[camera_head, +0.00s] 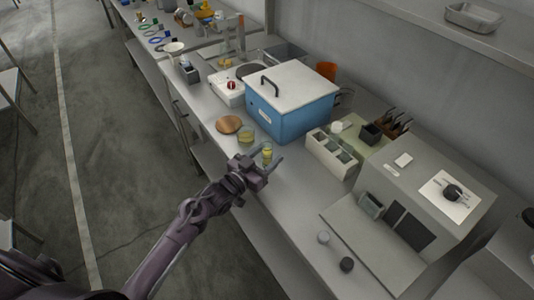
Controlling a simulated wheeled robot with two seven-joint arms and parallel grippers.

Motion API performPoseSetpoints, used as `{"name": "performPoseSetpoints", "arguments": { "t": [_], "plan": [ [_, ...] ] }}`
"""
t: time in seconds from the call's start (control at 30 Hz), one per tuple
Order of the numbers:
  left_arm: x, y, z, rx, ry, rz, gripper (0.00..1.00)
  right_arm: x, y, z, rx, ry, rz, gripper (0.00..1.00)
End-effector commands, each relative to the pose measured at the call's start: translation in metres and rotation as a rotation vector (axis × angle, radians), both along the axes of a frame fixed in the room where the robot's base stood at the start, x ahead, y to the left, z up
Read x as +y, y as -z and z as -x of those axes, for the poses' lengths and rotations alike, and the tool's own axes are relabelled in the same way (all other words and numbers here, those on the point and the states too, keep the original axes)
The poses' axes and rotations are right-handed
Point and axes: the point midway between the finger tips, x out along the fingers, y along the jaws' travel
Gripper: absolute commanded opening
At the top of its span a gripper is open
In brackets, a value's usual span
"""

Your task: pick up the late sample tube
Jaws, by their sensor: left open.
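My left gripper (264,158) is open at the front edge of the bench, its fingers pointing toward the back. A small clear tube with yellowish contents (267,151) stands upright at the fingers and looks to be between them, partly hidden; I cannot tell whether they touch it. No readable label shows whether it is the late sample tube. A wider glass vessel with yellow-green contents (246,135) stands just behind and left of it. My right gripper is not in view.
A blue box with a white lid (291,101) stands behind the gripper. A round cork-coloured disc (229,124) lies to the left. A pale rack with compartments (331,153) and a grey machine (425,200) stand to the right.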

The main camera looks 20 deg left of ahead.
Motion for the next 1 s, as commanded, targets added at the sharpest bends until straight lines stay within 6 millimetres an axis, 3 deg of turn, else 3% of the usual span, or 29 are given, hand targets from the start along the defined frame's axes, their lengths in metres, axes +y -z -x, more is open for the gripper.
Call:
{"name": "performPoseSetpoints", "arguments": {
  "t": [0.1, 0.5, 0.8, 1.0],
  "plan": [
    [0.000, 0.000, 0.000, 0.000, 0.000, 0.000, 0.54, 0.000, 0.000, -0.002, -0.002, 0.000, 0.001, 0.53],
    [0.000, 0.000, 0.000, -0.001, 0.000, 0.000, 0.04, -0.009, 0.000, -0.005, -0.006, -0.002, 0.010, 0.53],
    [0.000, -0.004, 0.000, -0.002, 0.000, 0.001, 0.04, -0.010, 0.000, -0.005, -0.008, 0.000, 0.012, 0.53],
    [0.000, -0.026, 0.000, -0.004, 0.000, 0.000, 0.04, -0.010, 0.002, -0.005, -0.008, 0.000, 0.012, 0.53]
  ]
}}
